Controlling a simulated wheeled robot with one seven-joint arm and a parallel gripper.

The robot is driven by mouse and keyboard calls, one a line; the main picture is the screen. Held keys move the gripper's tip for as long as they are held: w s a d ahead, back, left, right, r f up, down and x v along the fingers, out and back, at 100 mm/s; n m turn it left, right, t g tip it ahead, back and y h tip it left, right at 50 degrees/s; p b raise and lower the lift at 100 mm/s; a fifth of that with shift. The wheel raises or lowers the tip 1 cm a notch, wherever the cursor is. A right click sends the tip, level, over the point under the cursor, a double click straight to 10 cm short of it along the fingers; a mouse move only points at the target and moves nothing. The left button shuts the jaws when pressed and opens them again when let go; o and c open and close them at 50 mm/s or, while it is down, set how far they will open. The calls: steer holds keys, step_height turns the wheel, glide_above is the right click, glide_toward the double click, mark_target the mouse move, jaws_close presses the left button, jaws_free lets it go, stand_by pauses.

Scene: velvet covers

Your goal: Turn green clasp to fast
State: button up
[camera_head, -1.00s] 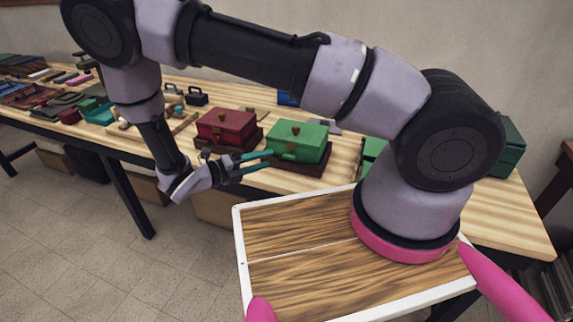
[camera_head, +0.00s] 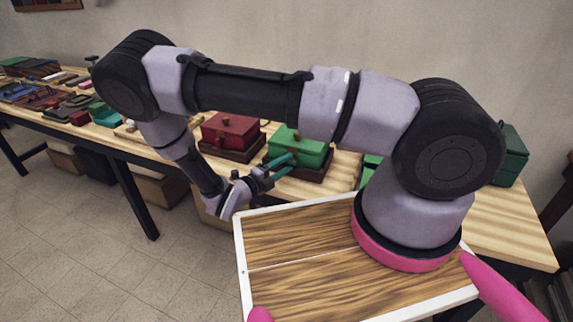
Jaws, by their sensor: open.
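A green box (camera_head: 310,152) with a brown clasp (camera_head: 296,134) on it sits on a dark wooden base (camera_head: 316,174) on the long table. The clasp is too small to tell which way it is turned. My gripper (camera_head: 283,165) is in front of the green box with its two teal fingers apart and nothing between them. The fingers overlap the box's front left side in the picture; I cannot tell whether they touch it.
A red box (camera_head: 229,132) on a dark base stands just left of the green box. Another dark green box (camera_head: 513,155) stands at the table's right end. Many small items lie on the left of the table (camera_head: 155,155). The floor (camera_head: 60,230) in front is clear.

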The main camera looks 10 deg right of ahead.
steer(key=shift+w+d, duration=0.2)
steer(key=shift+d, duration=0.15)
jaws_close()
